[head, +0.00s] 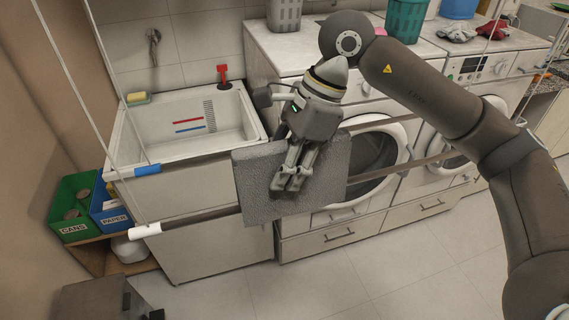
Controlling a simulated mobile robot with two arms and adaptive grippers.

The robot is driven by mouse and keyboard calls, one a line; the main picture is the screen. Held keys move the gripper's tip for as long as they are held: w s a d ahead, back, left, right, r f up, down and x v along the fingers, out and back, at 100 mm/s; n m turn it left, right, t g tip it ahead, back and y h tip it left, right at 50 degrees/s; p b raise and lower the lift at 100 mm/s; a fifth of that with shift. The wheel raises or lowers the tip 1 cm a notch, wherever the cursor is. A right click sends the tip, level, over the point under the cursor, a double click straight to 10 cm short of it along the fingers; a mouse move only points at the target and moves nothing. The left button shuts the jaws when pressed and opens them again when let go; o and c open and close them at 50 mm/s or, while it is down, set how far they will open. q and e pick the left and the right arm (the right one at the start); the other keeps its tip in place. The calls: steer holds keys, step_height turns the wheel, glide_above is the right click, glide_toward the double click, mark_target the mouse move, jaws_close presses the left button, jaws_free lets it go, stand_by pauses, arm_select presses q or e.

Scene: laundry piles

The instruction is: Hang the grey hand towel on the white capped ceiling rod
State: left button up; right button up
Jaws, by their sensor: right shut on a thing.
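The grey hand towel (252,196) is spread out in the middle of the head view. My right gripper (287,186) is shut on it, with the fingers over its face. The white capped ceiling rod shows its white cap (146,230) at the lower left. This rod runs right and slightly up, passes behind the towel and shows again on its right. I cannot tell whether the towel touches the rod. My left gripper is not in view.
A second rod with a blue cap (148,170) runs beyond, along the towel's upper edge. Thin cords (72,75) hold the rods. Behind are a sink (130,140) and washing machines (405,145). Green (74,225) and blue bins stand left. The floor (370,275) in front is clear.

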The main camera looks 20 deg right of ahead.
steer(key=shift+f+b, duration=4.2)
steer(key=shift+f, duration=0.65)
steer(key=o, duration=1.2)
